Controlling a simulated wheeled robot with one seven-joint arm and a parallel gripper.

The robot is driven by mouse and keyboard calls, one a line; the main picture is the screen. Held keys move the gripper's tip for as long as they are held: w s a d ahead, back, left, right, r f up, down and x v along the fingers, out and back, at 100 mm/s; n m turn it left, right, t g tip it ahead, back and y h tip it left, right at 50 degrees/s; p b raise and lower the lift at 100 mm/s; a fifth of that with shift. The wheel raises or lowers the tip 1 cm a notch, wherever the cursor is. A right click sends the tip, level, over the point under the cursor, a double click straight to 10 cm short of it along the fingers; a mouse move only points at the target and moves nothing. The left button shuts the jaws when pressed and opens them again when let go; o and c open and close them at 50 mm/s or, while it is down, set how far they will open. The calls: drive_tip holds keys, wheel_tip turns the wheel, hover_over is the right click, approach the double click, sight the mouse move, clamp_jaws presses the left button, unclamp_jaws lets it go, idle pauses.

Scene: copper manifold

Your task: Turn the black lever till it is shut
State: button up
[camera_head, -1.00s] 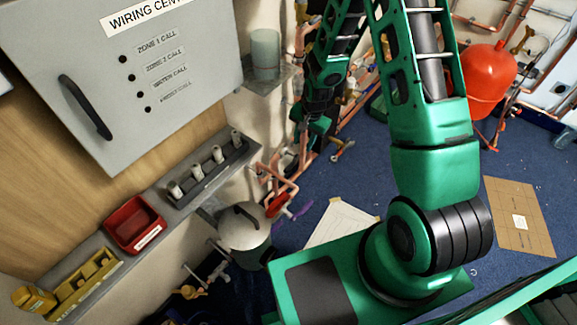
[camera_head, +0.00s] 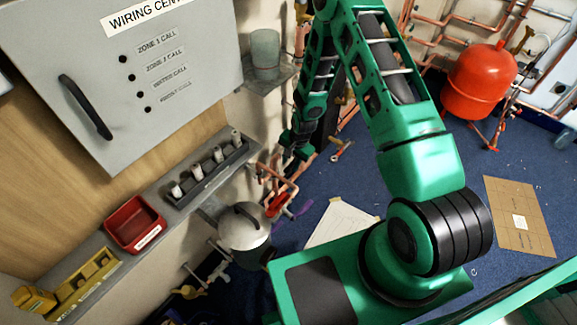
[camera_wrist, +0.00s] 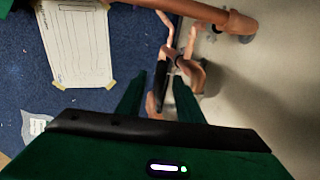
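In the wrist view a narrow dark bar (camera_wrist: 161,74), which looks like the black lever, shows between the fingertips, in front of copper pipework. Its full shape and its angle are hard to make out. My gripper (camera_wrist: 160,79) is open, with one green finger on each side of the bar and a gap between them. I cannot tell whether either finger touches it. In the head view my gripper (camera_head: 297,143) is small and dark beside the wall pipes, and I cannot make out the lever there.
Copper pipe (camera_wrist: 200,12) crosses the top of the wrist view beside the pale wall. A taped paper sheet (camera_wrist: 76,42) lies on the blue floor. In the head view a grey pot (camera_head: 244,228), red tray (camera_head: 135,222) and red tank (camera_head: 478,82) stand around.

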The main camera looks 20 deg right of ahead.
drive_tip(key=shift+w+a+f, duration=0.1)
drive_tip(key=shift+w+f, duration=0.1)
drive_tip(key=shift+f, duration=0.9)
drive_tip(key=shift+c, duration=0.6)
